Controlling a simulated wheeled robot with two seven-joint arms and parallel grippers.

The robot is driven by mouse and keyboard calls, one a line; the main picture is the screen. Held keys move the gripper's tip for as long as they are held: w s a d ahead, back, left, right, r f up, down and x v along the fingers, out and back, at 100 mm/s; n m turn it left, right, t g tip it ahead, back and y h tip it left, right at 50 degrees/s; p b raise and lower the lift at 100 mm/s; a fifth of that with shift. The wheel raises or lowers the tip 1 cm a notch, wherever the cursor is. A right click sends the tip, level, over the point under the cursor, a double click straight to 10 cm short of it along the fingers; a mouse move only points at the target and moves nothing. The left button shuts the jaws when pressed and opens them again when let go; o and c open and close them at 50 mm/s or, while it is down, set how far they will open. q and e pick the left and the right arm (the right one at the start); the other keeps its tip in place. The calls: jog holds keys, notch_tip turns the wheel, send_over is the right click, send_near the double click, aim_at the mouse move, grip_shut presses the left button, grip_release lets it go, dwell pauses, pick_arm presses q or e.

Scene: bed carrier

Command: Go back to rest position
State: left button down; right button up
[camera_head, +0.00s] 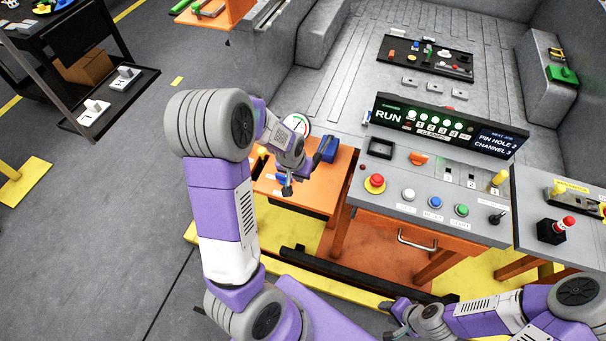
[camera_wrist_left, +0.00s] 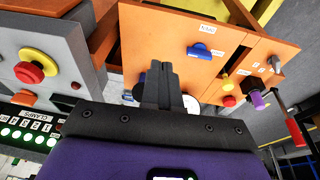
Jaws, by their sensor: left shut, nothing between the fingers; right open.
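My left gripper (camera_head: 287,186) is shut and empty above the small orange side table (camera_head: 318,190) left of the control console. In the left wrist view its fingers (camera_wrist_left: 161,82) are together, in front of the orange panel (camera_wrist_left: 165,35). My left arm is bent, its purple and white links rising from the lower middle of the head view. My right gripper (camera_head: 388,308) is low at the bottom of the head view, near the yellow floor edge. It looks small and partly blends with the arm, and nothing shows between its fingers.
The grey control console (camera_head: 390,205) stands right of the left gripper, with a red button on yellow (camera_head: 375,183) and a RUN display (camera_head: 450,125). A blue item (camera_head: 326,149) and a round gauge (camera_head: 297,124) are by the gripper. Grey floor at left is open.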

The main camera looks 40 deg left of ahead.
pick_arm(q)
jog(key=shift+s+r, duration=0.3)
jog(key=shift+r, duration=0.25)
jog(key=shift+d, duration=0.1)
jog(key=s+d+f+h, duration=0.1)
jog(key=s+d+f, duration=0.3)
jog(key=d+f, duration=0.2)
jog(key=s+d+f+g+h, duration=0.1)
jog(key=s+d+f, duration=0.3)
jog(key=d, duration=0.5)
jog(key=s+d+f+g+h, duration=0.1)
jog(key=s+d+f, duration=0.3)
jog(key=d+f, duration=0.4)
jog(key=shift+s+f+m+h, duration=0.25)
jog(key=shift+m+h, duration=0.05)
jog(key=shift+h, duration=0.3)
jog(key=shift+a, duration=0.1)
